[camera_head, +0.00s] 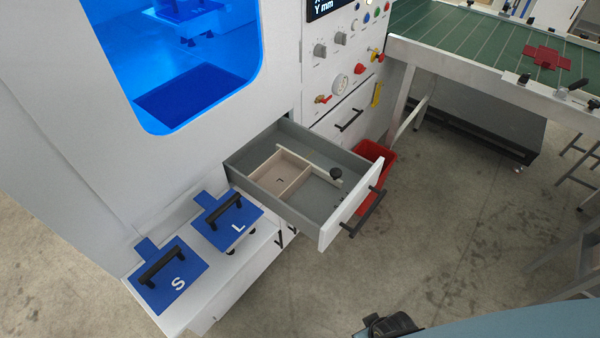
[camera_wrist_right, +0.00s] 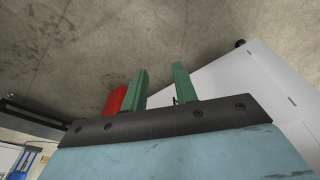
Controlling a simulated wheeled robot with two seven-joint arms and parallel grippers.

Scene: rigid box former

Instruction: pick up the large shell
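No object marked as a shell can be identified for certain. The open grey drawer (camera_head: 237,162) holds a pale beige open-topped piece (camera_head: 280,172) with raised walls, and a black knob (camera_head: 336,173) beside it. A flat red cross-shaped piece (camera_head: 545,57) lies on the green belt at the upper right. My right gripper (camera_wrist_right: 161,85) shows two green fingers standing apart with nothing between them. It is away from the drawer piece and the red piece. My left gripper is out of view.
Blue plates with black handles, marked L (camera_head: 240,229) and S (camera_head: 178,285), rest on a white ledge (camera_head: 235,282). A red bin (camera_head: 378,160) stands behind the drawer, whose black handle (camera_head: 363,213) juts outward. The green belt table (camera_head: 460,35) is at right. Open floor (camera_head: 440,220) lies between.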

